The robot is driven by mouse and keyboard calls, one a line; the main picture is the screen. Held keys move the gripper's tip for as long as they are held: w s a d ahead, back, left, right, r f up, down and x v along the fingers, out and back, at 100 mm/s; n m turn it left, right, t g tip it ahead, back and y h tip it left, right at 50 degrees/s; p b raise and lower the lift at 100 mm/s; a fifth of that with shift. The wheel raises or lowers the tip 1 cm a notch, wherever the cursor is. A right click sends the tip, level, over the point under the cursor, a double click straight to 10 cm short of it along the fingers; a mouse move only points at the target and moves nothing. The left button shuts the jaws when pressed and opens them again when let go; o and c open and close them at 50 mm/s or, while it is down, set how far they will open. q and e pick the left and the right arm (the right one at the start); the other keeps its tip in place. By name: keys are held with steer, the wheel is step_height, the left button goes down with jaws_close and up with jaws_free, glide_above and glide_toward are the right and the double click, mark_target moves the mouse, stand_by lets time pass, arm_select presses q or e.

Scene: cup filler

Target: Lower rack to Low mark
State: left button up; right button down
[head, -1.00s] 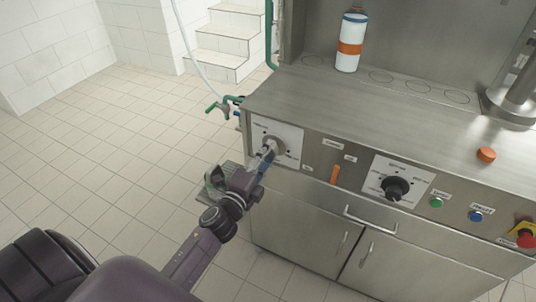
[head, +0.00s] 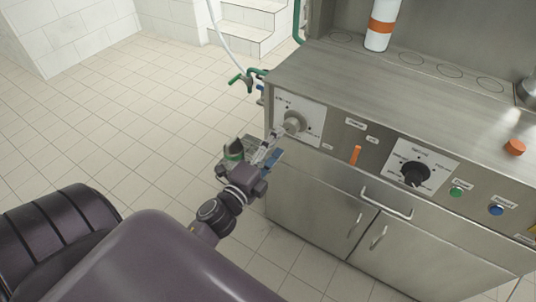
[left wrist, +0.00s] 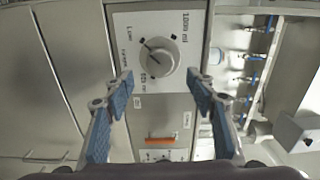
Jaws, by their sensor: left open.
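A round grey knob (head: 293,121) sits on a white marked plate (head: 313,127) at the left end of the steel machine's front. In the left wrist view the knob (left wrist: 155,58) is face-on; "Low" and "1000 ml" can be read around it, and its dark pointer line aims up-left, towards the "Low" side. My left gripper (head: 273,147) is open and empty, just in front of and below-left of the knob. In the left wrist view its blue-padded fingers (left wrist: 159,82) are spread wide with the knob between and beyond them. I cannot identify a rack. My right gripper is out of view.
An orange lever (head: 355,155) and a black knob (head: 415,173) are further right on the panel, with green (head: 456,192) and blue (head: 496,210) buttons. A bar handle (head: 386,204) sticks out below. A white bottle (head: 381,25) stands on top. Tiled floor at left is clear.

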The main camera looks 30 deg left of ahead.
arm_select(q)
steer(key=s, duration=0.4)
steer(key=shift+s, duration=0.35)
steer(key=s+d+f+n+g, duration=0.1)
steer(key=s+f+n+g, duration=0.25)
steer(key=f, duration=0.85)
steer(key=s+d+f+n+g, duration=0.2)
steer(key=s+f, duration=0.2)
steer(key=f, duration=0.8)
steer(key=s+d+f+n+g, duration=0.1)
steer(key=s+f+n+g, duration=0.2)
steer(key=f, duration=0.9)
steer(key=s+f+n+g, duration=0.2)
steer(key=s+f, duration=0.4)
steer(key=s, duration=0.3)
steer(key=s+d+f+n+g, duration=0.1)
steer(key=s+f+n+g, duration=0.1)
steer(key=s+f, duration=0.4)
steer(key=s+d+f+n+g, duration=0.1)
steer(key=s+f+g, duration=0.3)
steer(key=s, duration=0.9)
step_height(320, 180, down, 3)
steer(key=shift+s+d+r+n+h, duration=0.2)
steer(key=shift+s+n+h, duration=0.15)
steer(key=shift+n, duration=0.4)
